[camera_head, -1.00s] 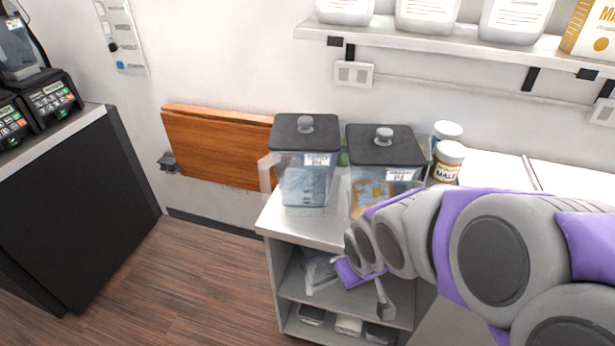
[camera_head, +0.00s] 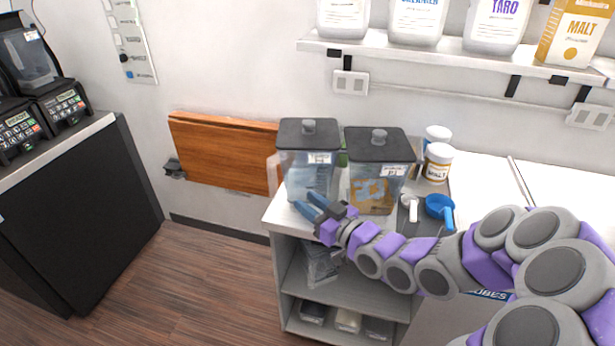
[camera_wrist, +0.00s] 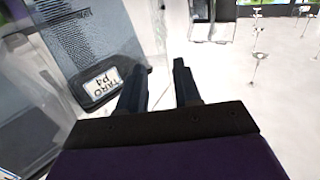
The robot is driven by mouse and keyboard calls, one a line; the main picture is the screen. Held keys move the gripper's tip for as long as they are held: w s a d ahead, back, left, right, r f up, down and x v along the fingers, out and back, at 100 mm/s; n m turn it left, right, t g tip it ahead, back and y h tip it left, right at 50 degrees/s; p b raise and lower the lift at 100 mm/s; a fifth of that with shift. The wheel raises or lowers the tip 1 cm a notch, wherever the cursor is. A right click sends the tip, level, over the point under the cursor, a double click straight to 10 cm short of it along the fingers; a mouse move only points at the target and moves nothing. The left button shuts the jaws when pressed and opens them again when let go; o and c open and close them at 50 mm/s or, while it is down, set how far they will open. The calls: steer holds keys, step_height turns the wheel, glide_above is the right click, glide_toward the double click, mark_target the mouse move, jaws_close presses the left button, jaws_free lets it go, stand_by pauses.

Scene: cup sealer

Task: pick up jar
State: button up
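Two clear square jars with dark knobbed lids stand on the counter in the head view. The left jar (camera_head: 309,172) has a white label and a clear handle on its left side; the right jar (camera_head: 374,180) holds something yellowish. My gripper (camera_head: 314,206) is low in front of the left jar, its two fingers spread and empty. In the wrist view my gripper (camera_wrist: 159,80) shows a gap between its fingers. A jar with a dark part and a label reading TARO P4 (camera_wrist: 100,85) lies left of the fingers there. Contact with the jar cannot be told.
A wall shelf (camera_head: 420,55) holds containers above. Open shelves (camera_head: 345,285) lie below the counter; the floor at left is clear.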

mark_target(276, 180)
steer(key=p+x, duration=0.1)
steer(key=x, duration=1)
steer(key=shift+w+a+p, duration=0.15)
steer(key=shift+p, duration=0.25)
steer(key=b+x, duration=0.1)
steer(key=x, duration=0.5)
steer(key=shift+r, duration=0.1)
jaws_close()
stand_by(1.4)
